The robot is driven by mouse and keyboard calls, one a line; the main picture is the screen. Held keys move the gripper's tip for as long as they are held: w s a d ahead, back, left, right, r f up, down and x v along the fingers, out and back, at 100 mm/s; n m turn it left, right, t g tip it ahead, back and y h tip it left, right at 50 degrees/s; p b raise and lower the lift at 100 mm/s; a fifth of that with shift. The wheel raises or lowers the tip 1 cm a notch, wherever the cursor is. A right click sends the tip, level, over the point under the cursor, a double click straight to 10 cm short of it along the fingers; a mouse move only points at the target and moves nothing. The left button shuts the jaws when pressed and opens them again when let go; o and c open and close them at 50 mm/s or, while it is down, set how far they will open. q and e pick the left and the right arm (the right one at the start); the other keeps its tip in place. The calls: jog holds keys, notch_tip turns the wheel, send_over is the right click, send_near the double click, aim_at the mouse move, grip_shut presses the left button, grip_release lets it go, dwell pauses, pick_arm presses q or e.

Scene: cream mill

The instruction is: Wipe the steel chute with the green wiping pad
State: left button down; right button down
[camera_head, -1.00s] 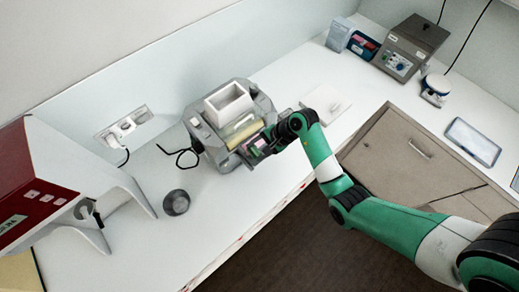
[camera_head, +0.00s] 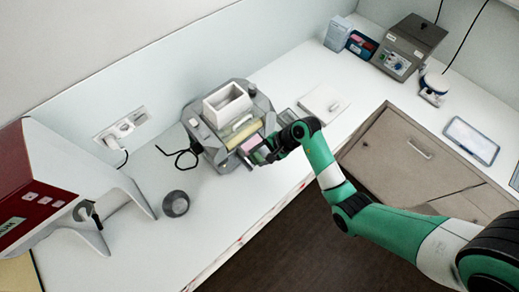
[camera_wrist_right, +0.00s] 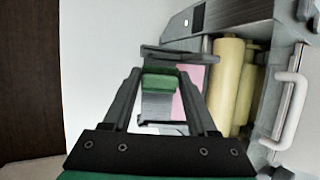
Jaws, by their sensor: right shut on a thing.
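The green wiping pad (camera_wrist_right: 163,82) is between the fingertips of my right gripper (camera_head: 268,151), which is shut on it; the gripper's fingers also fill the middle of the right wrist view (camera_wrist_right: 158,88). The gripper is at the front of the grey mill (camera_head: 207,137). The steel chute shows only in part, as a grey edge (camera_wrist_right: 180,56) behind the pad, with a pink area (camera_wrist_right: 187,97) beside the pad. I cannot tell whether the pad touches the chute. My left gripper is not in view.
The mill has yellowish rollers (camera_wrist_right: 226,85) and a white hopper (camera_head: 228,103). A white handle (camera_wrist_right: 291,110) is at the right in the wrist view.

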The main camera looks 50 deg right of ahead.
aim_at(246, 149)
jog(key=shift+w+f+b, duration=0.15)
jog(key=shift+f+b, duration=0.15)
jog(key=shift+f, duration=0.1)
jog(key=shift+w+d+r, duration=0.1)
jog(key=shift+w+r, duration=0.25)
jog(key=shift+w, duration=0.2)
jog(key=shift+w+d+r, duration=0.1)
jog(key=shift+w+r, duration=0.2)
jog(key=shift+w, duration=0.25)
jog(key=shift+w+d+r+b, duration=0.15)
jog(key=shift+w+b, duration=0.1)
jog(key=shift+w, duration=0.25)
jog(key=shift+w+d+r+b, duration=0.1)
jog(key=shift+w+b, duration=0.1)
jog(key=shift+w, duration=0.25)
jog(key=shift+r+p, duration=0.25)
jog(key=shift+p, duration=0.25)
jog(key=shift+f, duration=0.1)
jog(key=shift+s+a+p, duration=0.15)
jog(key=shift+s+p, duration=0.4)
jog(key=shift+p, duration=0.05)
jog(key=shift+s+a+f+p, duration=0.15)
jog(key=shift+s+f+p, duration=0.1)
jog(key=shift+s+f, duration=0.4)
jog(key=shift+s+a+f+p, duration=0.2)
jog(key=shift+s+f, duration=0.15)
jog(key=shift+s, duration=0.5)
